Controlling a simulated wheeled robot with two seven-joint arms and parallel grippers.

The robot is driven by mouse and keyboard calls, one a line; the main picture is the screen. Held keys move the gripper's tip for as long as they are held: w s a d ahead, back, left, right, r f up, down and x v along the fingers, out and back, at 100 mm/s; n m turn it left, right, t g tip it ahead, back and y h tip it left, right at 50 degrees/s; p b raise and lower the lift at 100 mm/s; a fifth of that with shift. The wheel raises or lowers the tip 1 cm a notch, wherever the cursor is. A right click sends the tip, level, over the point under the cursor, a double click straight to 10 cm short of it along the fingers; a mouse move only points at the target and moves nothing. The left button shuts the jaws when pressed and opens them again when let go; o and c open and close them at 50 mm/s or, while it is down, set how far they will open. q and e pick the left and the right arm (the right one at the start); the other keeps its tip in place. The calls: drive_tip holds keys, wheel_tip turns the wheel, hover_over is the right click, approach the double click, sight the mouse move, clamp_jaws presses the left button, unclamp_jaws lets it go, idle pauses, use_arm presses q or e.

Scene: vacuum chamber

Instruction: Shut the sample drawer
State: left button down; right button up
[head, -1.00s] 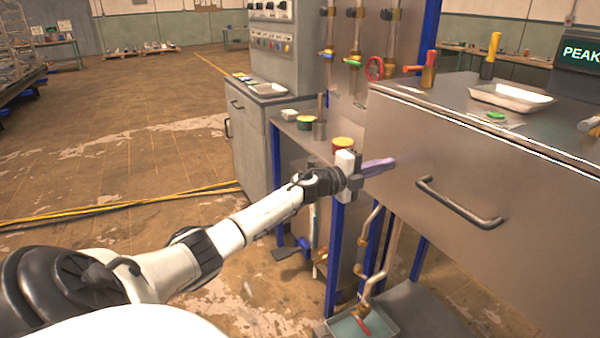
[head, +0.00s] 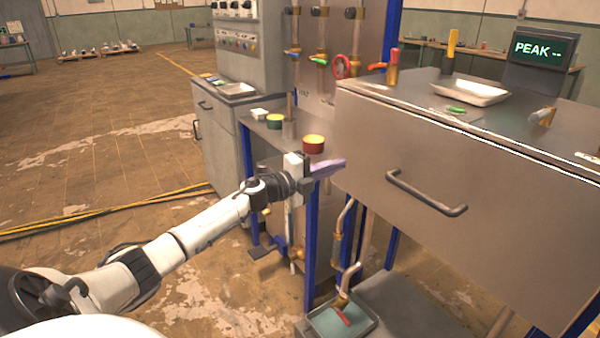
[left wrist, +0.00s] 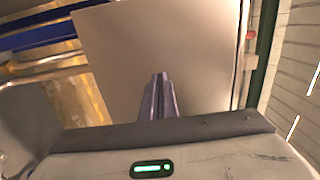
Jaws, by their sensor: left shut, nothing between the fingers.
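The sample drawer's broad bare metal front (head: 450,235) fills the right of the head view, with a dark bar handle (head: 425,193) across it. How far the drawer stands out is hard to tell. My left gripper (head: 336,166) is shut and empty, its purple-grey fingers just overlapping the front's left edge in the head view, well left of the handle. Contact cannot be told. In the left wrist view the closed fingers (left wrist: 158,97) point at a flat pale panel (left wrist: 150,45), likely the same front. My right gripper is not in view.
A white tray (head: 470,93), a green piece and upright tools stand on the top above the drawer. Left of it are a red-and-yellow round container (head: 313,144), blue posts and pipes (head: 342,250). A grey tray (head: 341,318) sits low. Open floor lies left.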

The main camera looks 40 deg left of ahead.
use_arm(q)
drive_tip(key=s+a, duration=0.1)
drive_tip(key=s, duration=0.6)
drive_tip(key=shift+f, duration=0.2)
drive_tip(key=shift+s+a, duration=0.1)
drive_tip(key=s+d+f+n+g+y, duration=0.1)
drive_tip(key=s+d+f+n, duration=0.35)
drive_tip(key=f, duration=0.35)
drive_tip(key=s+d+f+n+g+y, duration=0.1)
drive_tip(key=s+d+f+n, duration=0.25)
drive_tip(key=d+f, duration=0.35)
drive_tip(key=s+d+f+n+g, duration=0.25)
drive_tip(key=s+d+f, duration=0.2)
drive_tip(key=f, duration=0.45)
drive_tip(key=s+d+f+n+g, duration=0.2)
drive_tip(key=s+d+f+n, duration=0.2)
drive_tip(key=s+d, duration=0.4)
drive_tip(key=s+d+f+n+g+h, duration=0.1)
drive_tip(key=s+d+f+n+g, duration=0.1)
drive_tip(key=s+d+f, duration=0.3)
drive_tip(key=s+d+n, duration=0.1)
drive_tip(key=s+d, duration=0.2)
drive_tip(key=s, duration=0.2)
drive_tip(key=shift+n, duration=0.35)
